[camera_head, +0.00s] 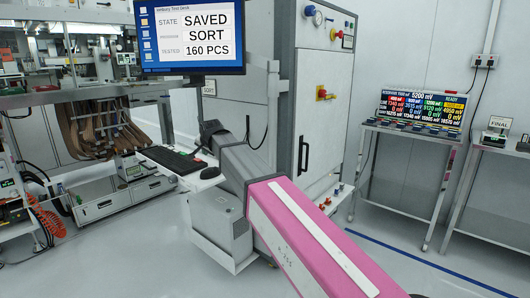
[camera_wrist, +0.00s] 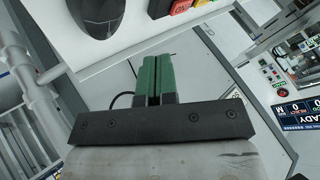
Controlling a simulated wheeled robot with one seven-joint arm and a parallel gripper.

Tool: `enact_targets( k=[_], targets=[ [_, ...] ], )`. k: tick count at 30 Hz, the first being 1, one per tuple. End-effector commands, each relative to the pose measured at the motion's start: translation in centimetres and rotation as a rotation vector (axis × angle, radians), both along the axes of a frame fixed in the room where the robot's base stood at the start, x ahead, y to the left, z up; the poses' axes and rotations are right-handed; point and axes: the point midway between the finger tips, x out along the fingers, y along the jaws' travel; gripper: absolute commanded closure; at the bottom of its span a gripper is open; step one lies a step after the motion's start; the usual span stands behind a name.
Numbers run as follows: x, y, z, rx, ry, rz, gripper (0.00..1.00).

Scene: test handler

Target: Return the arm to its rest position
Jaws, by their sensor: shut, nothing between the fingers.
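My gripper (camera_wrist: 153,80) shows in the wrist view with its two green fingers together and nothing between them. The fingers point toward the edge of a white shelf (camera_wrist: 135,48), and I cannot tell how much gap there is. In the head view my pink and grey arm reaches from the lower right toward the keyboard shelf beside the monitor. The fingertips cannot be made out there.
In the head view a monitor (camera_head: 190,36) reading SAVED SORT stands above a keyboard (camera_head: 172,160). A dark mouse (camera_wrist: 100,14) lies on the shelf. A grey cabinet (camera_head: 322,100) stands behind my arm. A table with a display (camera_head: 422,112) is at right; open floor lies before it.

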Motion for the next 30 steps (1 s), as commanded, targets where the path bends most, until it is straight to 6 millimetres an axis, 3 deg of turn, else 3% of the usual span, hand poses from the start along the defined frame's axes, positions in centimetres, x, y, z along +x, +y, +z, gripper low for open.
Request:
enact_targets(
  k=[8,17,23,30],
  targets=[
    [-0.1,-2.2,-2.1,-0.034,0.018,0.002,1.00],
    [-0.6,-7.0,-6.6,-0.111,0.065,0.013,1.00],
    [-1.7,-12.4,-11.3,-0.186,0.123,0.028,1.00],
    [-5.9,-23.1,-20.3,-0.322,0.260,0.078,1.00]
  ],
)
